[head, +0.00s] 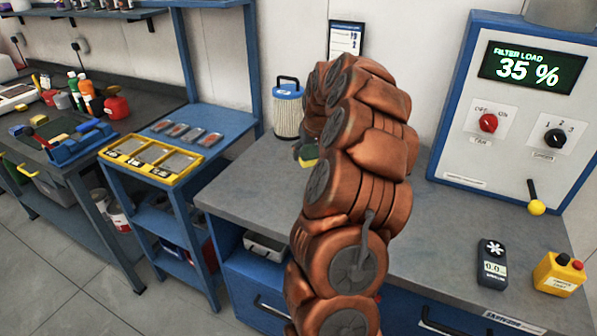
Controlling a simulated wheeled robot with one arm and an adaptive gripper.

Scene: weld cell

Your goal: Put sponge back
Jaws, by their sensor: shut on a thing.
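My copper-coloured arm fills the middle of the head view and hides most of my gripper (300,148). Only a dark piece of the gripper shows at the arm's left edge, above the grey bench. A small green and yellow sponge (311,155) shows right there, partly behind the arm. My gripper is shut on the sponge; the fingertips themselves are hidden. I cannot tell how far above the bench top the sponge is.
The grey bench (242,178) is clear left of my arm. A white and blue canister (288,115) stands at its back. A yellow three-compartment tray (150,158) is on the blue stand.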

